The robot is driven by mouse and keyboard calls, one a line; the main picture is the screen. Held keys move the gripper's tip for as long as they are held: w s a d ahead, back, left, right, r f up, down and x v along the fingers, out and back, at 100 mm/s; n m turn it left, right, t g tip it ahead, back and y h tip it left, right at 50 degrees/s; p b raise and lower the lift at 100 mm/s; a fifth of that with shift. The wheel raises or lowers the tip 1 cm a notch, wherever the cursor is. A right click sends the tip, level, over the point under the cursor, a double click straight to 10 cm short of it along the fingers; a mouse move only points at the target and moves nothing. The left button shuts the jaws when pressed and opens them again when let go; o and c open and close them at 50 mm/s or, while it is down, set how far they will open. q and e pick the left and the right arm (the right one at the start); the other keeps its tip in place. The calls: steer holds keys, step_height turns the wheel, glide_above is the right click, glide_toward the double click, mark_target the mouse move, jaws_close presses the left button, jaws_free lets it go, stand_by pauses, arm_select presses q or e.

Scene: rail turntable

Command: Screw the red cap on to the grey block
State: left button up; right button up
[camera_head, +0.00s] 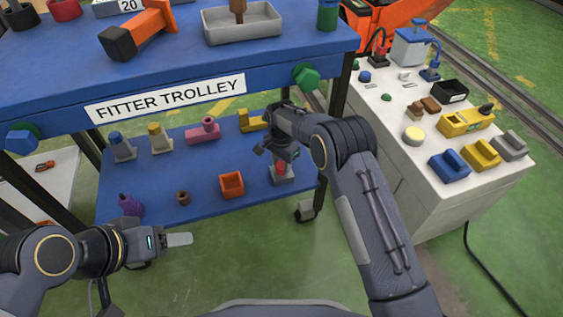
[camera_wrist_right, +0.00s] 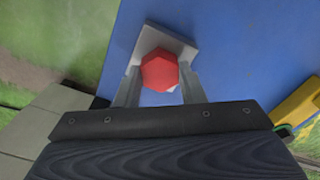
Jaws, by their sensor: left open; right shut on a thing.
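The red cap (camera_head: 281,169) is at the grey block (camera_head: 284,179), on the right part of the trolley's lower blue shelf. In the right wrist view the hexagonal red cap (camera_wrist_right: 160,71) lies between the two fingers of my right gripper (camera_wrist_right: 158,88), which is shut on it. The grey block (camera_wrist_right: 149,37) shows as a pale square behind and below the cap. I cannot tell whether the cap is seated or just above the block. My left gripper (camera_head: 180,240) is open and empty, in front of the shelf's left part.
The lower shelf (camera_head: 150,182) also bears a blue-topped piece (camera_head: 121,146), a yellow-topped piece (camera_head: 159,138), a pink piece (camera_head: 205,131), an orange box (camera_head: 231,185), a brown ring (camera_head: 183,198) and a purple bottle (camera_head: 130,206). The trolley's upper deck (camera_head: 60,70) overhangs it. A white bench (camera_head: 385,135) stands right.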

steer(key=shift+r, duration=0.15)
steer(key=o, duration=0.9)
steer(key=shift+o, duration=1)
steer(key=shift+o, duration=0.4)
steer(key=shift+r+p, duration=1.35)
steer(key=shift+r, duration=0.6)
